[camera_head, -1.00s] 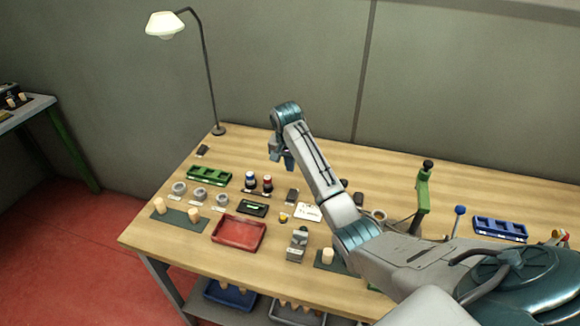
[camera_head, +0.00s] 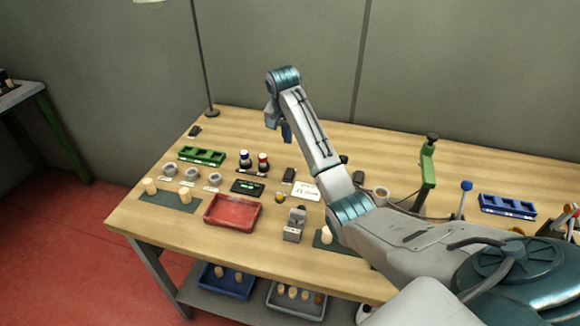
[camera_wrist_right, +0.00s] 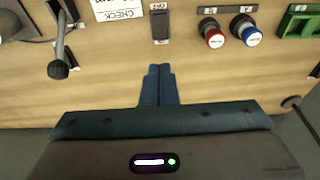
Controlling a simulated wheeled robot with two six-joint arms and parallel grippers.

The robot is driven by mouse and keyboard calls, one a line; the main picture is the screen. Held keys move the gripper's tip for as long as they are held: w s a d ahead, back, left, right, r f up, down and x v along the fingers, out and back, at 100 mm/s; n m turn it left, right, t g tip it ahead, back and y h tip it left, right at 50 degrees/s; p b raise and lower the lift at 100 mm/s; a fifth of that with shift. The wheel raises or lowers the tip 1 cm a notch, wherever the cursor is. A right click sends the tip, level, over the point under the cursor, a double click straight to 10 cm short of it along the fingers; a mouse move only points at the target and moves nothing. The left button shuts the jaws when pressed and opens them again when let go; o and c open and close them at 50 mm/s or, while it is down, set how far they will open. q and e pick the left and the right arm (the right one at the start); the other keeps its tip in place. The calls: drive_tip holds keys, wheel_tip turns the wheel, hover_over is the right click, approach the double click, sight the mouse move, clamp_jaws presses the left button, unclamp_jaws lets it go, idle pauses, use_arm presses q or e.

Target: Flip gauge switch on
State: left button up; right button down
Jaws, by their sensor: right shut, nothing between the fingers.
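A small dark rocker switch (camera_head: 289,174) sits on the table between the white card and the red-topped button. It also shows in the right wrist view (camera_wrist_right: 160,26), dark with small pale labels at its ends. I cannot read whether it is on or off. My right gripper (camera_head: 286,132) is shut and empty, held above the table behind the switch in the head view. In the wrist view its closed blue fingers (camera_wrist_right: 158,84) lie just below the switch in the picture, apart from it. My left gripper is not in view.
Near the switch are a red button (camera_wrist_right: 212,36), a blue button (camera_wrist_right: 244,30), a green tray (camera_head: 202,155) and a white card (camera_head: 306,191). A red tray (camera_head: 233,212) and a black display box (camera_head: 247,187) stand in front. A lever with a dark knob (camera_wrist_right: 59,70) rises left in the wrist view.

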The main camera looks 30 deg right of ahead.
sight(291, 170)
drive_tip(key=shift+f, duration=0.1)
drive_tip(key=f+p, duration=0.1)
drive_tip(key=f, duration=0.3)
drive_tip(key=w+d+f+p, duration=0.1)
drive_tip(key=f+p, duration=0.1)
drive_tip(key=f, duration=0.2)
drive_tip(key=d+f+p, duration=0.1)
drive_tip(key=f, duration=0.4)
drive_tip(key=shift+w, duration=0.35)
drive_tip(key=shift+f+p, duration=0.3)
drive_tip(key=shift+d, duration=0.1)
